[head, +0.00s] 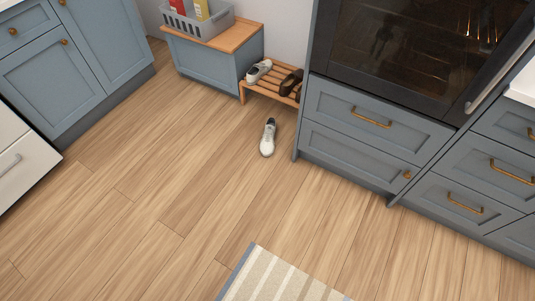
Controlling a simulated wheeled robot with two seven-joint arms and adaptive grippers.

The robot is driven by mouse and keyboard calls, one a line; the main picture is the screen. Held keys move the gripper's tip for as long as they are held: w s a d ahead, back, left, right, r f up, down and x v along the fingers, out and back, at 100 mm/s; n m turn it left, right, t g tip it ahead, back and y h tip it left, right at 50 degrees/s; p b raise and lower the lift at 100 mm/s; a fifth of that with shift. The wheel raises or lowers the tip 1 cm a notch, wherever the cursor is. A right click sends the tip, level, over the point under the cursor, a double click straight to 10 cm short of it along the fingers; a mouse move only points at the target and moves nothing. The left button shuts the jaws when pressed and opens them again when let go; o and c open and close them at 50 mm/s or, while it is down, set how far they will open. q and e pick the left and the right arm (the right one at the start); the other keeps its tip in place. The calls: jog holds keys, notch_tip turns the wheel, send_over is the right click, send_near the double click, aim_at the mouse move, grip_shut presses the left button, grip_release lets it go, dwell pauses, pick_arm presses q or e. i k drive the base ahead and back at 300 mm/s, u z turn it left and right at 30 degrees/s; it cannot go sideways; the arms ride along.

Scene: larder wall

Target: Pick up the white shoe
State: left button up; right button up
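A white shoe (267,138) with a dark opening lies alone on the wooden floor, in front of a low slatted shoe rack. Another light shoe, whitish-grey (259,71), sits on the left part of the rack (268,92). Neither of my grippers shows in the head view.
A brown shoe (290,82) sits on the rack's right. A blue bench (205,67) with a wooden top carries a grey basket (194,22) of items. An oven (415,45) and blue drawers (372,127) stand right, blue cabinets (55,90) left. A striped rug (275,279) lies nearest. The floor between is clear.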

aim_at(266, 145)
jog(key=u, duration=0.6)
jog(key=i, duration=0.65)
jog(key=u, duration=0.75)
jog(key=i, duration=1.55)
jog(key=z, duration=0.25)
jog(key=i, duration=0.85)
jog(key=z, duration=1.5)
jog(key=i, duration=0.65)
jog(key=z, duration=0.7)
